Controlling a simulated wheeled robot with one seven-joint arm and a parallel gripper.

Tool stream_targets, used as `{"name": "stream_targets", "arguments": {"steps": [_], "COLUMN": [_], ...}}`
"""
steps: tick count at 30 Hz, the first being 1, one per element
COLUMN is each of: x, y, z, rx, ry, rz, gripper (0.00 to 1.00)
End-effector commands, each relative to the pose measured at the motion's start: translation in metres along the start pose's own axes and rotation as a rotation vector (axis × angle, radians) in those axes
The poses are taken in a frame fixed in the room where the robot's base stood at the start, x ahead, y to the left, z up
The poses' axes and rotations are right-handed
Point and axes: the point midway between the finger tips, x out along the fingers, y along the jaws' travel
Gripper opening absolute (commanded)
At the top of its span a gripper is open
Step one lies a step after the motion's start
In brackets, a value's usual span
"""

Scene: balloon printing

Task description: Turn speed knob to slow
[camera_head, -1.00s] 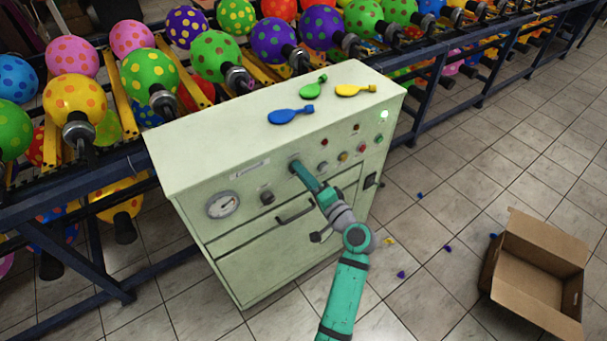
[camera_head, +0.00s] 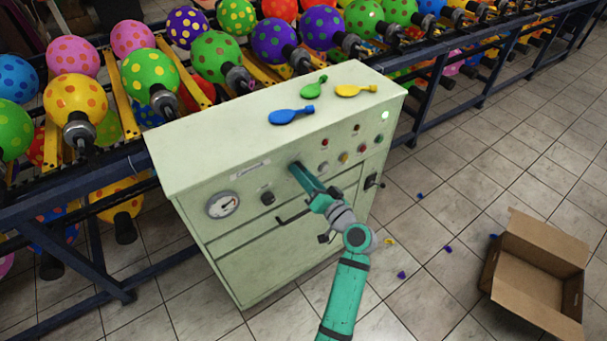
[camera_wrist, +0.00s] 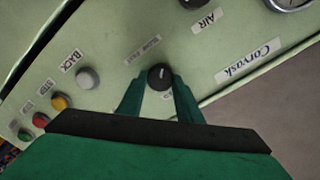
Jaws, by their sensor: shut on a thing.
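The speed knob (camera_wrist: 160,76) is a round black knob with a pale pointer line, on the front panel of the pale green cabinet (camera_head: 260,115). In the wrist view a small faded label (camera_wrist: 143,49) lies beside it, too blurred to read fully. My green gripper (camera_wrist: 159,90) has one finger on each side of the knob and is shut on it. In the head view my gripper (camera_head: 295,168) reaches the panel and hides the knob. The pointer line sits near the upright direction of the wrist picture, slightly tilted.
A black AIR knob (camera_head: 267,198) and a gauge (camera_head: 223,205) sit left of my gripper. Several buttons, one a grey BACK button (camera_wrist: 88,78), sit to the right. Deflated balloons, one blue (camera_head: 291,116), lie on top. An open cardboard box (camera_head: 535,270) stands on the floor.

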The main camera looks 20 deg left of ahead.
Motion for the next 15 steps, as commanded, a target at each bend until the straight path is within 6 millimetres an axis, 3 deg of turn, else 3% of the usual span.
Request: {"name": "stream_targets", "arguments": {"steps": [9,10,11,12,15], "x": [-0.0003,-0.0003,-0.0003,-0.0003,-0.0002], "y": [0.0010,0.0010,0.0010,0.0009,0.0006], "z": [0.0004,0.0004,0.0004,0.0004,0.0003], "rx": [-0.002,-0.002,-0.002,-0.001,-0.001], "ry": [-0.001,-0.001,-0.001,-0.001,0.000], "rz": [0.002,0.002,0.002,0.002,0.001], "gripper": [0.10,0.37,0.44,0.51,0.51]}}
